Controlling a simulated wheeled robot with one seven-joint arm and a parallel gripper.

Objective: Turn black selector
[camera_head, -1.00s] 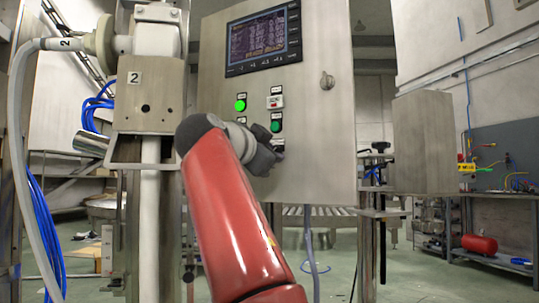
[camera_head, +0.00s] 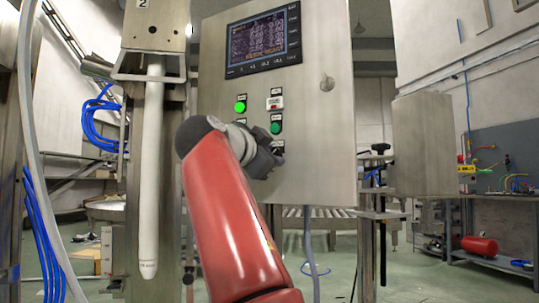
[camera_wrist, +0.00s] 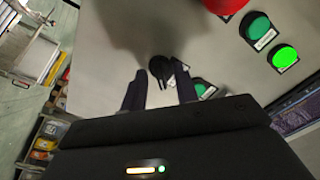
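The black selector (camera_wrist: 160,68) is a small round knob on the grey panel in the wrist view. My gripper (camera_wrist: 160,76) is open, with one dark finger on each side of the selector and gaps showing between. I cannot tell whether the fingertips reach past the knob's face. In the head view my gripper (camera_head: 276,157) is at the lower part of the control cabinet (camera_head: 325,150), below the green button (camera_head: 276,128). The selector is hidden there behind the gripper.
The cabinet has a screen (camera_head: 264,40), a lit green lamp (camera_head: 240,106) and a red button (camera_head: 275,103) above my gripper. A white lance tube (camera_head: 150,190) hangs left of my arm under a metal carriage (camera_head: 155,25). Blue hoses hang at the far left.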

